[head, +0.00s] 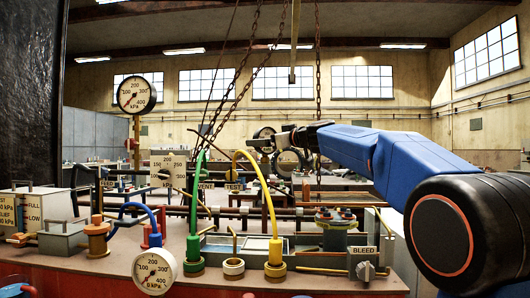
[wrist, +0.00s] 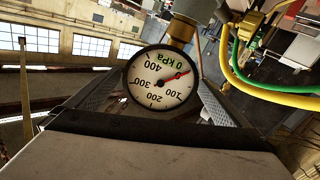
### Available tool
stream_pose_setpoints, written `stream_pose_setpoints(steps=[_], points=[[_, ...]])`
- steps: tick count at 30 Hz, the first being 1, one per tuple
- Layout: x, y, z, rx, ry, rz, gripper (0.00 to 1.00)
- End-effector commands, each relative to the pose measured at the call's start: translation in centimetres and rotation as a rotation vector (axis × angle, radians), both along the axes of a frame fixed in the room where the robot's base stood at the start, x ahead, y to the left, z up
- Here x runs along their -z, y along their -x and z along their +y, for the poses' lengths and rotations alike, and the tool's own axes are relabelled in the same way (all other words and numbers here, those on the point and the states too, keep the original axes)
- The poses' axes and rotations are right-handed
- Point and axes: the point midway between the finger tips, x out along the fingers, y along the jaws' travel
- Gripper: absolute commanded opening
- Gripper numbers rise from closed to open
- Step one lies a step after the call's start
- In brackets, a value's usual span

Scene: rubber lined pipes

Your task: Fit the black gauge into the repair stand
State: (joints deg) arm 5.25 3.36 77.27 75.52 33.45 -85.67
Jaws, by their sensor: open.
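In the wrist view a black-rimmed gauge (wrist: 159,79) with a white face and red needle is close ahead, upside down in the picture. Its brass stem (wrist: 181,31) rises to the top of the frame. The grey fingers of my gripper show on either side of it, apart; I cannot tell whether they touch it. In the head view my gripper (head: 263,142) is open, reaching left above the back of the bench. A black-rimmed gauge (head: 137,95) stands on a brass post at the left; I cannot tell whether it is the same one. I cannot pick out the repair stand.
Green (head: 194,205) and yellow (head: 272,205) hoses arch up from the bench below my gripper. A silver-rimmed gauge (head: 155,270) sits at the front edge. A BLEED box (head: 364,262) is at the right. Chains (head: 318,90) hang behind my gripper.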

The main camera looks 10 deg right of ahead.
Motion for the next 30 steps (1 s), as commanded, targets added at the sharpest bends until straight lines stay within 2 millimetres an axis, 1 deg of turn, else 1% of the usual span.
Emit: stream_pose_setpoints(steps=[1, 3, 10, 11, 12, 14, 15, 17, 18, 19, 26, 28, 30], points=[[0.1, -0.6, 0.4, -0.002, 0.001, 0.001, 1.0], [0.0, -1.1, 0.6, -0.002, 0.0, 0.0, 1.0], [0.0, -1.3, 0.7, 0.0, 0.0, -0.001, 1.0], [0.0, -1.3, 0.7, 0.0, 0.0, -0.001, 0.97], [0.0, -1.3, 0.7, 0.0, 0.0, -0.001, 0.88], [0.0, -1.3, 0.7, 0.0, 0.0, 0.0, 0.73], [0.0, -1.3, 0.7, 0.0, 0.0, 0.0, 0.64], [0.0, -1.3, 0.7, 0.0, 0.0, 0.0, 0.49], [-0.1, -1.2, 0.7, 0.0, 0.0, -0.001, 0.4], [-0.1, -1.2, 0.7, 0.0, 0.0, -0.001, 0.38], [-0.3, -1.3, 0.7, 0.0, 0.0, -0.001, 0.38], [-0.8, -1.3, 0.7, 0.0, 0.001, -0.002, 0.38], [-1.7, -1.3, 0.7, -0.001, 0.0, -0.004, 0.38]])
